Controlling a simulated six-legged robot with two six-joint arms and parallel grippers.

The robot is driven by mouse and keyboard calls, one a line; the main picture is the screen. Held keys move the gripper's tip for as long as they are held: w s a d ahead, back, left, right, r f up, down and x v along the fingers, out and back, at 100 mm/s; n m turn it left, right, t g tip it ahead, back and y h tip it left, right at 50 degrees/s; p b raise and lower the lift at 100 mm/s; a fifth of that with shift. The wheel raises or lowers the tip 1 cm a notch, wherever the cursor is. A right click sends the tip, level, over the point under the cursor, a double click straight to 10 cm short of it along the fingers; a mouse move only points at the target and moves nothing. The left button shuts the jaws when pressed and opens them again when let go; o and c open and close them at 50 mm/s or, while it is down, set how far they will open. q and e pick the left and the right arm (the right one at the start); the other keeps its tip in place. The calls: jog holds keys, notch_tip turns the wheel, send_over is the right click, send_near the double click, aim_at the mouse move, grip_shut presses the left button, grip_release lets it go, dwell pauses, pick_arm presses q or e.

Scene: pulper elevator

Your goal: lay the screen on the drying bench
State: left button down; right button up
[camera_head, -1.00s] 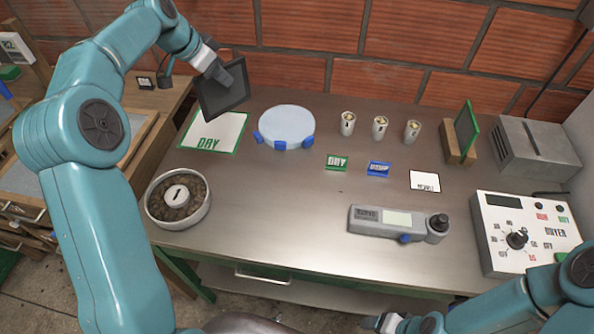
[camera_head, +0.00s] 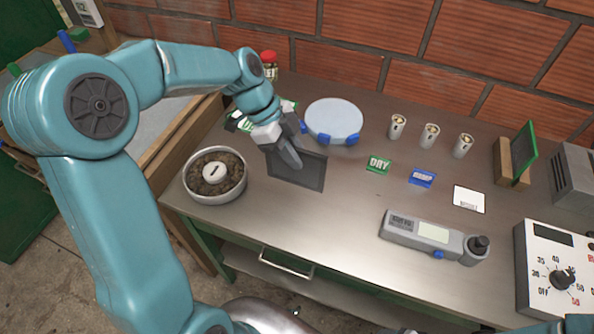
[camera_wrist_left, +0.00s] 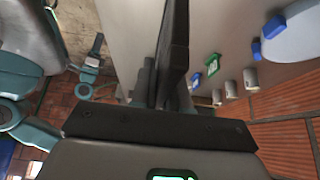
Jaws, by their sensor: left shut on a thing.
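A flat dark panel with a rim, which looks like the screen (camera_head: 305,172), is gripped by my left gripper (camera_head: 287,153). It is held tilted above the left part of the steel table, between a bowl and a blue-white disc. In the left wrist view the screen (camera_wrist_left: 175,45) stands edge-on between the jaws. A wooden bench (camera_head: 182,125) with a grey surface lies left of the table, partly behind my left arm; I cannot tell for certain that it is the drying bench. My right gripper is out of view.
A bowl of beans (camera_head: 214,176) stands at the table's left front. The disc with blue clips (camera_head: 334,119), several small cups (camera_head: 430,135), a grey meter (camera_head: 420,232) and a dial box (camera_head: 545,275) occupy the table. A red-lidded jar (camera_head: 269,62) stands behind my left arm.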

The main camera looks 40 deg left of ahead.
aim_at(296, 173)
pick_arm(q)
notch_tip(296, 173, down, 3)
jog(key=shift+w+r, duration=0.15)
jog(key=shift+f, duration=0.35)
notch_tip(296, 173, down, 4)
jog(key=shift+r, duration=0.2)
jog(key=shift+f, duration=0.25)
jog(key=c, duration=1.1)
grip_release()
jog(key=shift+r, duration=0.2)
